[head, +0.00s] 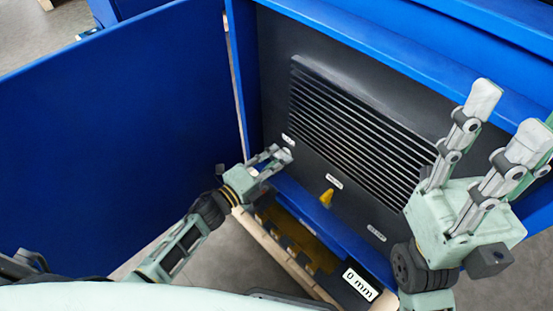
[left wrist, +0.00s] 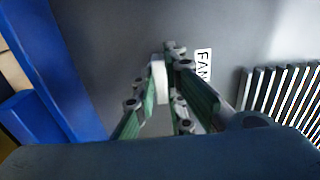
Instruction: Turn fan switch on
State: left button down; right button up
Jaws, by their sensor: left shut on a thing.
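The dark control panel (head: 270,60) is inside the blue cabinet, with a white FAN label (left wrist: 204,64) on it. My left gripper (head: 285,156) is at the panel just below that label (head: 288,140). In the left wrist view its fingertips (left wrist: 170,62) are close together beside the label, shut on the fan switch. The switch itself is hidden by the fingers, so its position cannot be told. My right gripper (head: 507,121) is open and empty, its two fingers spread, in front of the panel's right side.
A yellow switch (head: 327,197) with its own label sits lower right on the panel. A slatted vent (head: 350,125) fills the panel's middle. The open blue door (head: 120,100) stands at the left. A tray with a "0 mm" label (head: 361,285) is below.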

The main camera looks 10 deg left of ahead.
pick_arm(q)
jog(key=shift+s+f, duration=0.1)
jog(key=c, duration=1.9)
grip_release()
jog(key=shift+o, duration=0.5)
jog(key=v, duration=1.2)
